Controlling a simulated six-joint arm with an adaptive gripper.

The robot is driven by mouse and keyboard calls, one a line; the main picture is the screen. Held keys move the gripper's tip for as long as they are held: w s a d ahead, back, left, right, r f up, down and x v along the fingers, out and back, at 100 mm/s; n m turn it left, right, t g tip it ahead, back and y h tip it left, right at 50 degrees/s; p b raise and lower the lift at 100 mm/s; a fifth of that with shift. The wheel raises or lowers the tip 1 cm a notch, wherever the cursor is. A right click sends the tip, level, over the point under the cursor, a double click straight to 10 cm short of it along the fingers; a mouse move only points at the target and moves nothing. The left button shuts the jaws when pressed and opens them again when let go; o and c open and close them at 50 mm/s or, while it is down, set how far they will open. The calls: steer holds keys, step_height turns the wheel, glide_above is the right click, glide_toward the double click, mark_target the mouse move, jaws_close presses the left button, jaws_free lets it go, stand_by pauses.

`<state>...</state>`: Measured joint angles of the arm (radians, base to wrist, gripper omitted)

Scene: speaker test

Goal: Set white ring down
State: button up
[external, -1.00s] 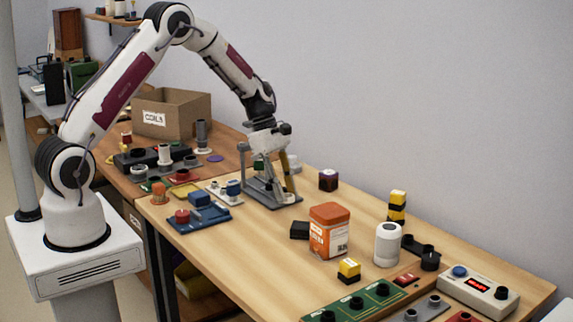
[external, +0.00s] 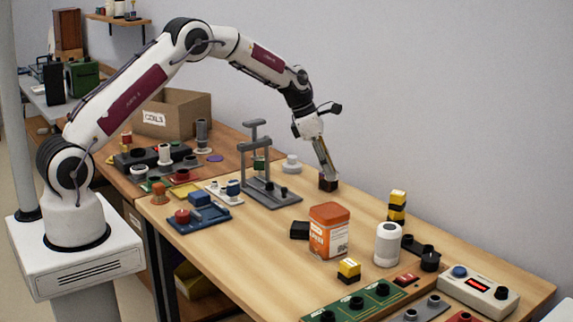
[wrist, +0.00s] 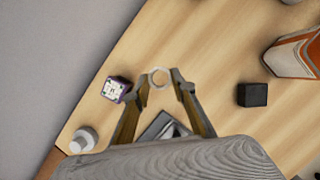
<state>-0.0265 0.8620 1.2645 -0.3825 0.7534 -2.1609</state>
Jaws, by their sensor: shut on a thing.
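The white ring (wrist: 158,77) shows in the wrist view between the two fingertips of my gripper (wrist: 162,84). My gripper is shut on it, and the ring's open middle shows wood tabletop. In the external view my gripper (external: 328,168) points down over the back part of the wooden table (external: 250,235), its tips in line with a dark cube. The ring is too small to make out there. I cannot tell how high the ring is above the table.
A grey stand (external: 270,190), a pale round knob (external: 291,165), a black block (external: 300,230) and an orange tin (external: 329,232) stand around. Bare wood lies between cube and tin.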

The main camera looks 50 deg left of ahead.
steer(key=w+d+r+n+y, duration=0.1)
steer(key=w+r+n, duration=0.1)
steer(key=w, duration=0.3)
steer(key=shift+w+d+r+n+t, duration=0.2)
steer(key=shift+w+d+n+t, duration=0.15)
steer(key=shift+n, duration=0.45)
steer(key=shift+w, duration=0.1)
glide_above(350, 200)
steer(key=s, duration=0.1)
steer(key=shift+s+a+f, duration=0.1)
steer(key=shift+a+f, duration=0.05)
steer(key=shift+f, duration=1.45)
steer(key=shift+a+f, duration=0.15)
steer(key=shift+f, duration=1.4)
steer(key=shift+f, duration=1.85)
steer(key=shift+f, duration=0.1)
steer(key=o, duration=0.7)
steer(key=shift+o, duration=0.2)
